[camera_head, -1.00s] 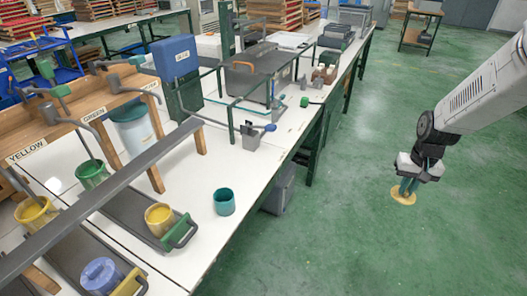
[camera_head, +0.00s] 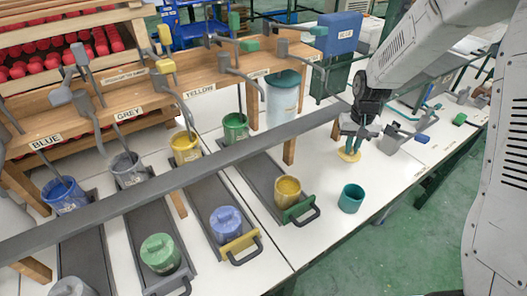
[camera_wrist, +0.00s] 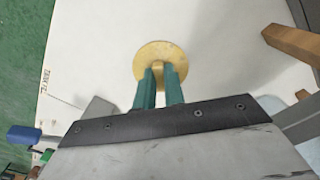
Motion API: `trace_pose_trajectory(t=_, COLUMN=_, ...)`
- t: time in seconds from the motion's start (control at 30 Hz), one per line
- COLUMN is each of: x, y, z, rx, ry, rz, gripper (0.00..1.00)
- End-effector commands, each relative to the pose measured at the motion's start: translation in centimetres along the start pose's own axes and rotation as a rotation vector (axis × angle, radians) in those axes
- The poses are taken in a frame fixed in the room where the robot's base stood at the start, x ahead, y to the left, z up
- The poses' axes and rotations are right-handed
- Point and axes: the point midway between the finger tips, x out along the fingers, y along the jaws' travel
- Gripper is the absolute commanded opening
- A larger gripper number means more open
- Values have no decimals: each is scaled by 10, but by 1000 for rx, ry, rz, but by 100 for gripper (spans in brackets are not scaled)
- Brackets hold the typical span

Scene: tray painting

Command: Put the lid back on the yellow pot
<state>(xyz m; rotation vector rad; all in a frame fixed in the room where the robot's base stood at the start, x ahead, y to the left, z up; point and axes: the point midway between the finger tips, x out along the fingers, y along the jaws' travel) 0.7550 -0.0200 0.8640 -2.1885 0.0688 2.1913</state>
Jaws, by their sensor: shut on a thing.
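My gripper (camera_head: 352,145) is shut on a round yellow lid (camera_head: 349,156) and holds it up at the right part of the white table. An open yellow pot (camera_head: 287,191) stands upright on the green-handled grey tray, left of and nearer than my gripper, with yellow inside. Another open yellow pot (camera_head: 185,148) stands under the YELLOW label, with a tool's stem in it.
An open teal cup (camera_head: 351,199) stands right of the green handle (camera_head: 298,209). A grey rail (camera_head: 230,154) crosses above the trays. Lidded blue (camera_head: 226,224) and green (camera_head: 160,254) pots stand on trays leftward. A wooden rack (camera_head: 140,101) with hanging tools runs behind.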

Motion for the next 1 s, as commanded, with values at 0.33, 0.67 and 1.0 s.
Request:
trace_pose_trajectory(t=0.33, x=-58, y=-129, z=76, rx=467, ry=4, rz=-3, gripper=0)
trace_pose_trajectory(t=0.67, x=-89, y=-188, z=145, rx=844, ry=1, rz=-1, gripper=0)
trace_pose_trajectory(t=1.0, x=-78, y=-190, z=152, rx=899, ry=-1, rz=1, gripper=0)
